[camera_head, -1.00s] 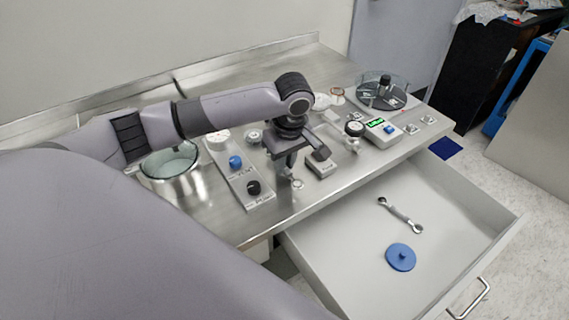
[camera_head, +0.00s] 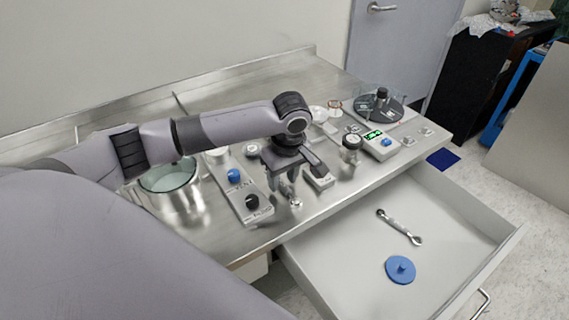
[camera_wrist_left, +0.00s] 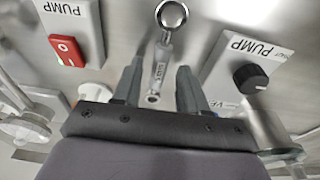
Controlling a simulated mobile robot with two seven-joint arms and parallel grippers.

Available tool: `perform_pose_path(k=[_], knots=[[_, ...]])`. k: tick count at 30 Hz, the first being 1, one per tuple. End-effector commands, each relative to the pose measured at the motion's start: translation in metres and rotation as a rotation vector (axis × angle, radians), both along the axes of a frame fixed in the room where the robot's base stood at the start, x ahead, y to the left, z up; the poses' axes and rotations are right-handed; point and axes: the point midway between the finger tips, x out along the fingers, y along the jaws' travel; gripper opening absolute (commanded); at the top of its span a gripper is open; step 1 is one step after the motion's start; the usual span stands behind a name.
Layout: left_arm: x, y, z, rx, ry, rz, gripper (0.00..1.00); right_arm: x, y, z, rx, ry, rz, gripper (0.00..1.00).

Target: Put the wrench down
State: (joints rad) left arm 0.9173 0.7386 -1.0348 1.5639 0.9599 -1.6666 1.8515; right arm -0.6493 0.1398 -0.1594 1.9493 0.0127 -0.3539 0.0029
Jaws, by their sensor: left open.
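My left gripper (camera_head: 287,187) points down over the front of the steel bench, right of the two-knob panel. In the left wrist view its two fingers (camera_wrist_left: 158,88) are apart. A small metal wrench (camera_wrist_left: 162,50) with a ring end lies between them, with a gap on each side. Its ring end also shows below the gripper in the head view (camera_head: 297,203); the rest is hidden there. It appears to lie on the bench top, but contact is hard to tell. A second, double-ended wrench (camera_head: 400,227) lies in the open drawer. My right gripper is out of view.
The open drawer (camera_head: 340,270) also holds a blue round lid (camera_head: 400,269). A knob panel (camera_head: 243,190), a glass-topped steel chamber (camera_head: 172,190), a red-switch pump box (camera_wrist_left: 72,35), a gauge (camera_head: 351,142) and a green-display box (camera_head: 378,143) crowd the bench. Bare steel shows along its front edge.

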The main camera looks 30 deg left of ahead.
Motion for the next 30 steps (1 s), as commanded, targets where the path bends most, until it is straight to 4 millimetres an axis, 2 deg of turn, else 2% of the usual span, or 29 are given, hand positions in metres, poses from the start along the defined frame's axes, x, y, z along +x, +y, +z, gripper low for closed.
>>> perform_pose_path(k=[12, 15, 21, 30], knots=[[-0.004, -0.012, 0.083, -0.002, -0.005, -0.002, 0.42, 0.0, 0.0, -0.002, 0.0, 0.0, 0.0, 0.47], [-0.005, -0.015, 0.099, -0.001, -0.004, -0.002, 0.42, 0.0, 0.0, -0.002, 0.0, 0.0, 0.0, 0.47], [-0.006, -0.016, 0.114, -0.001, -0.002, 0.0, 0.42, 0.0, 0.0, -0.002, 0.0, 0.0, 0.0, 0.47], [-0.006, -0.016, 0.115, 0.0, -0.001, 0.0, 0.42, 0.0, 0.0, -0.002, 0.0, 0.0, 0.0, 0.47]])
